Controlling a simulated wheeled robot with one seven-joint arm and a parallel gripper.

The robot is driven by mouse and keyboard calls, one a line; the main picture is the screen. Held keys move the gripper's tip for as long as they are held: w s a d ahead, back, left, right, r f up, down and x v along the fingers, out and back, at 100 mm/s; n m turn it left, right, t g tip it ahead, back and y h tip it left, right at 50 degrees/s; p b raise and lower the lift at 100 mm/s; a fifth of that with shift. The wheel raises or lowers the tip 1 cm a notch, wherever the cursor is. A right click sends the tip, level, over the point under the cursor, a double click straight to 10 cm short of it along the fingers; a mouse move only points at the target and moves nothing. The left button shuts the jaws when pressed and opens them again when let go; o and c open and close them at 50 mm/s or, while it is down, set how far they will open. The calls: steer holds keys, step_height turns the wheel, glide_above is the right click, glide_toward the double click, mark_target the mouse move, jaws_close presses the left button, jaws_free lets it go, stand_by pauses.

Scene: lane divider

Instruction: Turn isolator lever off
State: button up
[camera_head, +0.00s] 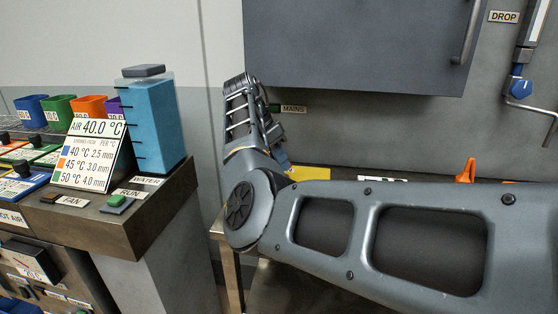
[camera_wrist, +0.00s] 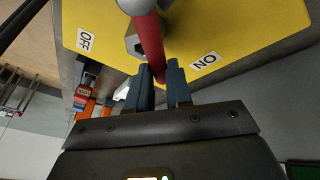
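The isolator lever (camera_wrist: 150,40) is a red rod with a grey rounded end at the top edge of the wrist view. A grey fitting beside it sits on a yellow plate (camera_wrist: 240,25). The plate carries an OFF label (camera_wrist: 85,40) on the left and an ON label (camera_wrist: 204,61) on the right. My gripper (camera_wrist: 160,75) has its two blue-grey fingers close on either side of the rod and looks shut on it. In the head view a strip of the yellow plate (camera_head: 312,174) shows behind my arm; the lever is hidden there.
A console with a blue tank (camera_head: 153,125) stands left. An orange item (camera_head: 466,171) and a wall crank (camera_head: 521,90) are right.

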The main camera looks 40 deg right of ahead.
steer(key=o, duration=0.4)
steer(key=shift+o, duration=0.2)
steer(key=b+v, duration=0.1)
steer(key=v, duration=0.7)
steer(key=shift+f, duration=0.1)
